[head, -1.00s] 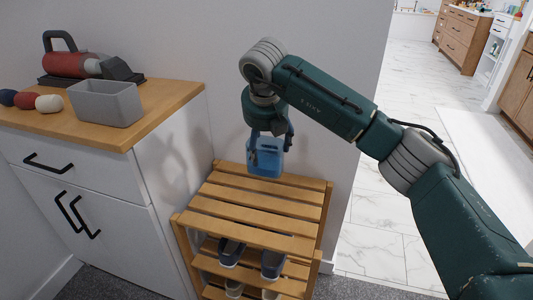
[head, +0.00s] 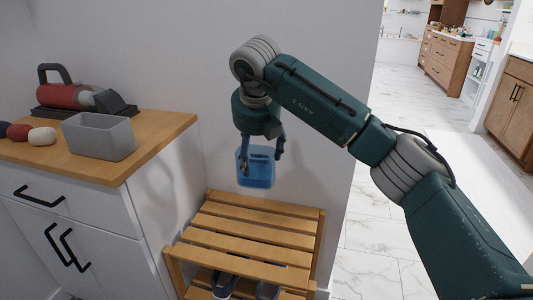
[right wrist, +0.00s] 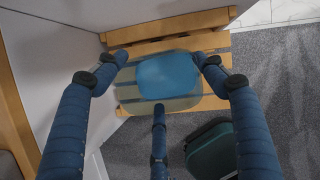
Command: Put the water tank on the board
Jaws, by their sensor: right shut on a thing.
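The water tank is a small blue, see-through tub (head: 256,172), held in the air in front of the wall in the head view. My right gripper (head: 262,150) is shut on it from above, with the fingers at its upper sides. In the right wrist view the tank (right wrist: 168,76) sits between the fingers (right wrist: 160,75), above a slatted wooden rack (right wrist: 170,25). In the head view the rack (head: 245,243) is below the tank. The wooden board top (head: 165,130) of a white cabinet is to its left. My left gripper is out of view.
On the cabinet top are a grey bin (head: 98,138), a red and grey appliance (head: 78,98) on a dark tray, and several balls (head: 42,136). The top's right end is clear. Shoes (head: 224,284) sit low in the rack, whose top slats are bare.

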